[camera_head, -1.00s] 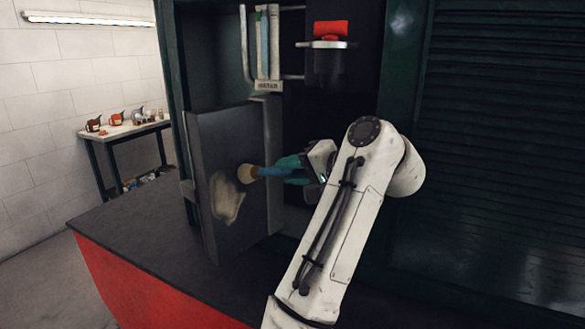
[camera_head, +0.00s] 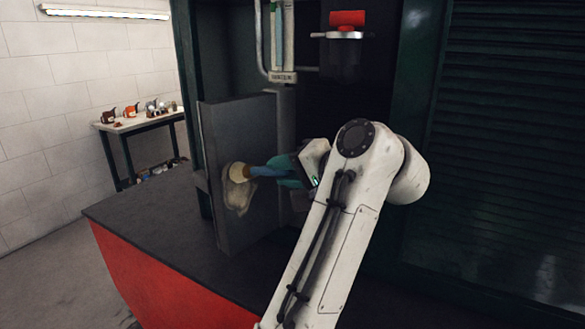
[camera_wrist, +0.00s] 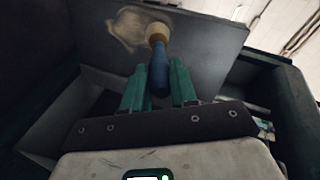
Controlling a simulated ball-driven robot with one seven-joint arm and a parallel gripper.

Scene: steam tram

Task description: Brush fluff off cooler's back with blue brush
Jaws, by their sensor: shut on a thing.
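The cooler (camera_head: 262,140) is a dark grey upright panel-like box, its back face turned to the left and front. A tan patch of fluff (camera_head: 238,200) lies on that face; it also shows in the wrist view (camera_wrist: 128,30). My gripper (camera_head: 290,171), with teal fingers, is shut on the blue handle of the brush (camera_head: 262,171). In the wrist view the brush (camera_wrist: 159,65) points away from my gripper (camera_wrist: 160,88), its pale bristle head at the patch's edge. Whether the bristles touch the face I cannot tell exactly.
A dark ledge with a red front (camera_head: 165,275) runs below the cooler. A red item (camera_head: 347,18) sits on a round holder above right. A slatted dark green panel (camera_head: 510,130) stands at right. A side table (camera_head: 140,122) with small pots stands at far left.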

